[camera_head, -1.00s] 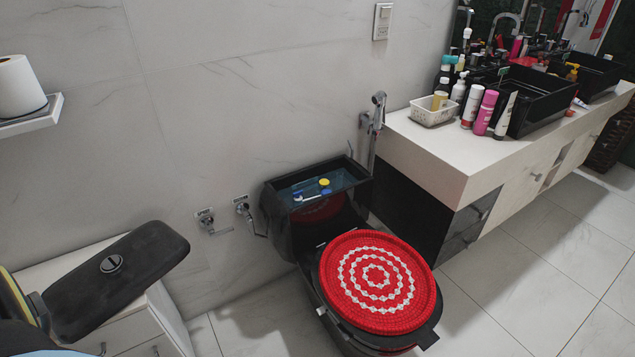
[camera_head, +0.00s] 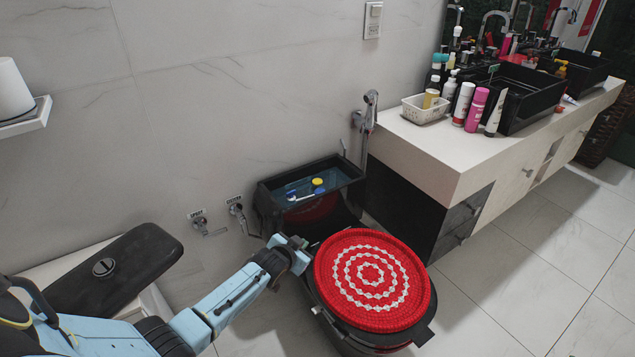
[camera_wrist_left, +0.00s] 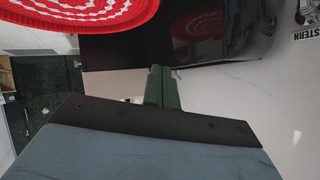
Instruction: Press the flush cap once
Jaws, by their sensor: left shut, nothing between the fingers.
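The toilet tank (camera_head: 268,208) stands open against the wall, with water inside. A round yellow cap (camera_head: 317,182) on a blue part shows inside it, probably the flush cap. The black tank lid (camera_head: 150,252) lies apart at the left over a white cabinet, with a round button (camera_head: 104,267) on it. My left gripper (camera_head: 302,243) is shut and empty, in front of and below the tank, beside the red seat cover (camera_head: 371,277). In the left wrist view its green fingers (camera_wrist_left: 162,87) are together, with the dark tank side beyond. My right gripper is not in view.
A hand sprayer (camera_head: 370,112) hangs on the wall right of the tank. The sink counter (camera_head: 450,165) with bottles and a white basket (camera_head: 420,112) is at the right. Wall valves (camera_head: 198,220) are left of the tank. The air above the tank is clear.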

